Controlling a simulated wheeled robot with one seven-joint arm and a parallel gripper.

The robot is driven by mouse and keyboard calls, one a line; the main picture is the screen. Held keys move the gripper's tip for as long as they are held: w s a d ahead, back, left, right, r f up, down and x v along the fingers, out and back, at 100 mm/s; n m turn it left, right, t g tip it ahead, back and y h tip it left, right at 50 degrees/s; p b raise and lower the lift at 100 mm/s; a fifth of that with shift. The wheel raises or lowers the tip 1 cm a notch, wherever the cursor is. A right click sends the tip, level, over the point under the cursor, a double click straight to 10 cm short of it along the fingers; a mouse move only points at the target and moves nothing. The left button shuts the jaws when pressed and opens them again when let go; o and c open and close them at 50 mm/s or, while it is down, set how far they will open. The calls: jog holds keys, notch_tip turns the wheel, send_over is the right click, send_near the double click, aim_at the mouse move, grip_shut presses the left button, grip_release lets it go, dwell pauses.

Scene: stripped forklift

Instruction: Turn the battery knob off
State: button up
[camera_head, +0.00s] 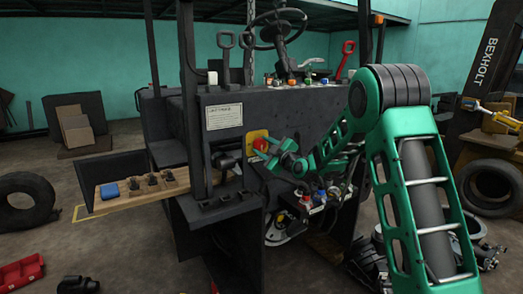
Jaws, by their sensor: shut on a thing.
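The battery knob (261,145) is red and sits on a yellow plate (250,137) on the dark side of the stripped forklift (300,112). My green arm reaches in from the right. My gripper (266,147) is at the knob's right side, with its jaws shut on the knob. The fingers are small in this view and cover part of the knob, so its exact turn angle cannot be read.
A wooden board (140,189) with small dark parts and a blue block juts out at the left. Below my forearm are exposed engine parts (318,197). Tyres (25,201) and a red tray (21,272) lie on the floor at left.

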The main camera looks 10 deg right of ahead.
jog(key=shift+a+f, duration=0.1)
jog(key=shift+f, duration=0.1)
jog(key=o, duration=1)
jog(key=shift+o, duration=0.3)
jog(key=shift+r, duration=0.1)
jog(key=shift+s, duration=0.1)
jog(key=v, duration=1)
jog(key=shift+s, duration=0.25)
